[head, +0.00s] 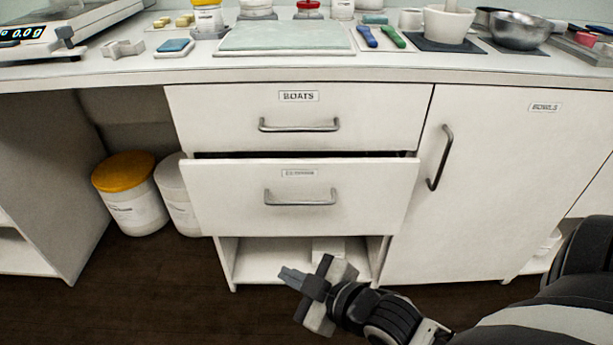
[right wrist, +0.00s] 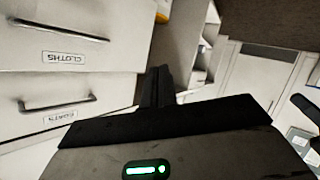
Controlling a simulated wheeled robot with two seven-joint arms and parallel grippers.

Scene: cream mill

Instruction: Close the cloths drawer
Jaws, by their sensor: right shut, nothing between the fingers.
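The cloths drawer (head: 300,215) is the lower of two white drawers under the counter. It stands partly out, with a dark gap along its top edge. Its grey bar handle (head: 300,200) is in the middle of the front. Its label is blurred in the head view, but CLOTHS reads clearly on the drawer in the right wrist view (right wrist: 95,60). My right gripper (head: 290,279) is shut and empty, below the drawer front in the head view. Its shut fingers (right wrist: 158,88) appear beside the drawer fronts in the right wrist view. My left gripper is out of view.
The BOATS drawer (head: 360,115) above looks closed. The BOWLS cupboard door (head: 490,180) is shut at right. An open shelf (head: 265,262) lies below the drawers. Tubs with a yellow lid (head: 124,172) and a white lid stand at left. The dark floor in front looks clear.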

